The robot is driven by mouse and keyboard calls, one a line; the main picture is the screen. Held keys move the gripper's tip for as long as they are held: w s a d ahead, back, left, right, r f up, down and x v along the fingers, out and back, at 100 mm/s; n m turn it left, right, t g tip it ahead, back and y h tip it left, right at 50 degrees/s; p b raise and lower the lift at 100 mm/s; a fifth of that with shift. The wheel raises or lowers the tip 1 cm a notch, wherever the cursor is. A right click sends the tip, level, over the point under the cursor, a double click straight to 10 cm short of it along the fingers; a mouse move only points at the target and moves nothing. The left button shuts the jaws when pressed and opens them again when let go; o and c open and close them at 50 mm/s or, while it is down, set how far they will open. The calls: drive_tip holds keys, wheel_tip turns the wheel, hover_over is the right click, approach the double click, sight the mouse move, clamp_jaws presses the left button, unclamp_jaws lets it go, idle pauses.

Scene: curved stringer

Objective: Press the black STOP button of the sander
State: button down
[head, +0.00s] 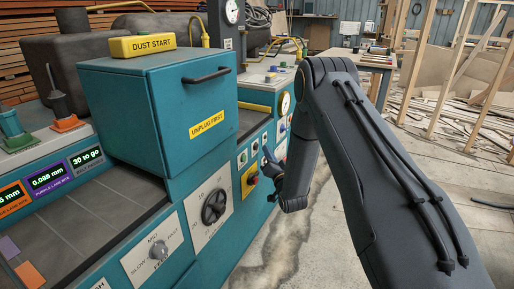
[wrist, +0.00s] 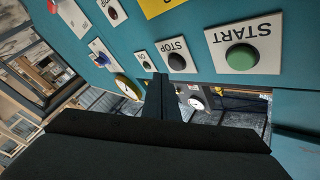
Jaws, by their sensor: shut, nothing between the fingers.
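The black STOP button (wrist: 176,61) sits on a white plate whose lettering appears upside down in the wrist view. My gripper (wrist: 160,78) is shut and empty, its tip just left of and below the STOP button in that view. I cannot tell whether it touches the panel. The larger green START button (wrist: 242,57) is to the right of STOP, and a smaller ON plate (wrist: 146,60) is to the left. In the head view my gripper (head: 266,153) is at the front of the teal machine (head: 150,95).
A yellow plate with a red button (head: 250,180) is beside my gripper. A black dial (head: 214,207) and a grey knob (head: 158,251) are on the nearer panel. A gauge (wrist: 128,86) is left of my fingers in the wrist view. Concrete floor (head: 290,235) lies open beside the machine.

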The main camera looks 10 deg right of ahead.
drive_tip(key=s+d, duration=0.1)
drive_tip(key=s+d+p, duration=0.1)
drive_tip(key=d, duration=0.1)
drive_tip(key=shift+s+d, duration=0.2)
drive_tip(key=shift+s, duration=0.05)
idle(0.6)
drive_tip(key=s+r+n+g+h+p, duration=0.1)
drive_tip(key=s+r+g, duration=0.4)
drive_tip(key=s, duration=1)
drive_tip(key=s+r+n+g+h+p, duration=0.1)
drive_tip(key=s+r+g+p, duration=0.3)
drive_tip(key=s, duration=1.2)
drive_tip(key=s+a+r+n+g+h+p, duration=0.1)
drive_tip(key=s+r+g, duration=0.6)
drive_tip(key=s, duration=0.8)
drive_tip(key=n+g+p, duration=0.1)
drive_tip(key=n+g, duration=0.1)
drive_tip(key=g, duration=0.1)
drive_tip(key=shift+s+n+p, duration=0.3)
drive_tip(key=shift+p, duration=0.1)
drive_tip(key=shift+a, duration=0.25)
